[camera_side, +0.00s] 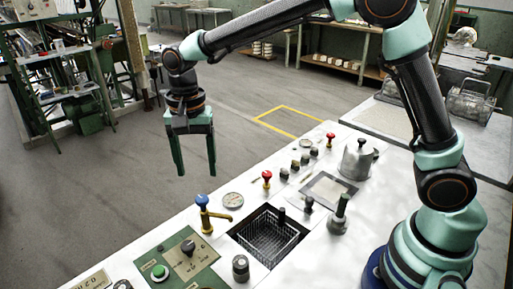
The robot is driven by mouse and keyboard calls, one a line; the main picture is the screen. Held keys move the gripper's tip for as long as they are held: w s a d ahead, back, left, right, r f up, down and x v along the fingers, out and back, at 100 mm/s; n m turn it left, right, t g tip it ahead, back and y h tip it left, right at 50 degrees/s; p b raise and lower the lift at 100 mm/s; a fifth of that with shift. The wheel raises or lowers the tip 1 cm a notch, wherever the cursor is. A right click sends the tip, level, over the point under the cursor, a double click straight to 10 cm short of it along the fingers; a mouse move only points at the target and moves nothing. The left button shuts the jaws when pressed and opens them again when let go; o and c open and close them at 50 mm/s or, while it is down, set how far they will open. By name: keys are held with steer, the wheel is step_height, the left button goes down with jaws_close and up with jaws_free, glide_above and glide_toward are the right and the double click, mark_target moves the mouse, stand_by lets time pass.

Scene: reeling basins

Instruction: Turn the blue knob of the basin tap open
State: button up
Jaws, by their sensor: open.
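The blue knob (202,200) sits on top of the basin tap (218,215), at the near left part of the white worktop. The tap has a yellow spout pointing right, toward the dark square basin (241,237) with a wire basket in it. My gripper (196,172) hangs pointing down with its two green fingers apart, empty. In the picture its fingertips are above the blue knob and clear of it. From this one view I cannot tell how far in depth it is from the knob.
A round gauge (233,200) and a red knob (267,176) stand behind the tap. A green control panel (180,262) lies in front. The air around my gripper is free.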

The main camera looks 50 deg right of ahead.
mark_target(202, 198)
step_height(202, 198, down, 8)
steer(key=shift+f, duration=0.1)
stand_by(0.4)
jaws_close()
